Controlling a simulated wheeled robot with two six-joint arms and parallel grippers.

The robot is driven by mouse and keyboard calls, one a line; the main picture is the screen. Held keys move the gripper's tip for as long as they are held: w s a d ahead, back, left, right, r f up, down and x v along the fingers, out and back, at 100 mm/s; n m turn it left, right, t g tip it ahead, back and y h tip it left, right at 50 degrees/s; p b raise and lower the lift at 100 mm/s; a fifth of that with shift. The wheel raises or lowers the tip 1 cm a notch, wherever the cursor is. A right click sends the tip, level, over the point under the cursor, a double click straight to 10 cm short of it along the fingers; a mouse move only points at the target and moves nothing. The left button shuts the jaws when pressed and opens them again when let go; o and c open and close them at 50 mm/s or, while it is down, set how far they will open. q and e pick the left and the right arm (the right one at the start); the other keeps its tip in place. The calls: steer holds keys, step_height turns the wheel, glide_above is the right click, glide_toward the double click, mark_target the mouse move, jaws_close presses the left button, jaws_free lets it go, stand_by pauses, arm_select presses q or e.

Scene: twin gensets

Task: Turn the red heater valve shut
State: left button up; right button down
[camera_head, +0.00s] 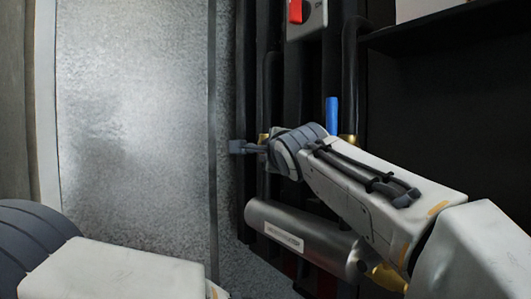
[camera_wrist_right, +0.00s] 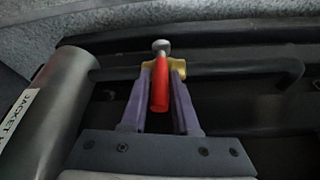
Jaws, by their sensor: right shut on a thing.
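The red valve handle (camera_wrist_right: 159,92) lies lengthwise between the two purple fingers of my right gripper (camera_wrist_right: 163,76) in the right wrist view. My right gripper is shut on it. The handle's brass valve body (camera_wrist_right: 150,72) and a round silver end (camera_wrist_right: 161,46) show just beyond the fingertips. In the head view my right gripper (camera_head: 243,147) reaches in from the right to the pipes, and the red handle is hidden there. My left arm shows at the bottom left, but its gripper is out of the picture.
A grey heater cylinder (camera_head: 300,235) with a label lies below my right forearm; it also shows in the right wrist view (camera_wrist_right: 52,100). A blue handle (camera_head: 332,114) stands behind the arm. A red switch (camera_head: 296,11) is above. A metal panel (camera_head: 135,110) fills the left.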

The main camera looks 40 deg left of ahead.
steer(key=c, duration=0.7)
jaws_free()
steer(key=shift+d+f, duration=0.1)
steer(key=shift+f, duration=0.05)
steer(key=shift+s+d, duration=0.2)
steer(key=shift+s, duration=0.05)
steer(key=shift+b+v, duration=1.75)
steer(key=shift+v, duration=3.1)
